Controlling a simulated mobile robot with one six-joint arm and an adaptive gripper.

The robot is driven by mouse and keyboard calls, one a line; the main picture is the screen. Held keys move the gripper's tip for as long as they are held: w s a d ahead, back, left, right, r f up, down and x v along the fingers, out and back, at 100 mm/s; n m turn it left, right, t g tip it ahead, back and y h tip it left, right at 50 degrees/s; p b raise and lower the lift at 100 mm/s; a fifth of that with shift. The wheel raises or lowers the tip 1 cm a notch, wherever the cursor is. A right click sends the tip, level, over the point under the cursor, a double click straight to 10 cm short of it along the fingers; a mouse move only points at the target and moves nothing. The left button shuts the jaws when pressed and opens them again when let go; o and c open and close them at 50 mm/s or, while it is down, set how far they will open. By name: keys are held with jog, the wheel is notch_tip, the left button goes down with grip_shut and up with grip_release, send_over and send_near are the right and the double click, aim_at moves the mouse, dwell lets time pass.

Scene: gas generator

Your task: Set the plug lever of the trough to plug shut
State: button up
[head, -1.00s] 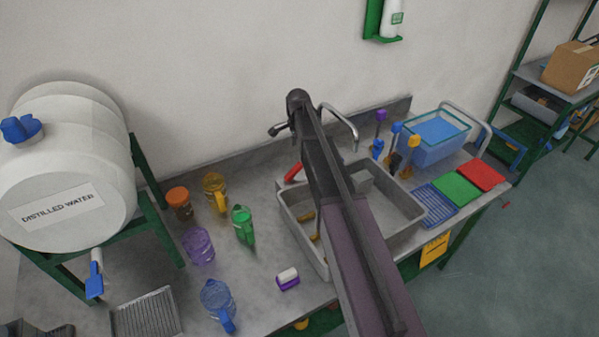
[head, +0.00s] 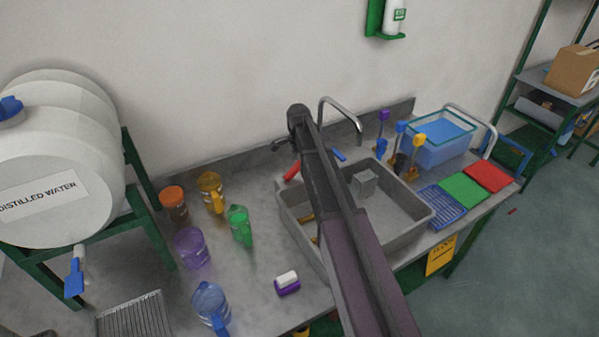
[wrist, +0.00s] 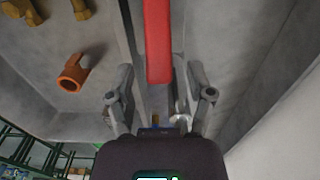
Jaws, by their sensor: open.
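The trough (head: 408,228) is a grey basin set in the bench. A red lever (head: 292,170) shows by its back left rim, left of my arm; I take it as the plug lever. In the wrist view the red lever (wrist: 158,40) is a straight bar coming down from the top edge, its near end close to my fingers. My gripper (wrist: 161,95) is open, with one finger on each side of the bar's line. I cannot tell whether either finger touches it. In the head view my arm hides the gripper and part of the trough.
A curved tap (head: 341,104) rises behind the trough. Brass-coloured pieces (head: 307,217) lie inside it. Several coloured jugs, including a green one (head: 239,225), stand to its left. A purple and white block (head: 287,283) lies in front. A clear blue-filled tub (head: 441,140) stands right.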

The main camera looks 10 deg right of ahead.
aim_at(299, 162)
jog(key=shift+f+b, duration=1.2)
jog(key=shift+f, duration=0.3)
grip_shut()
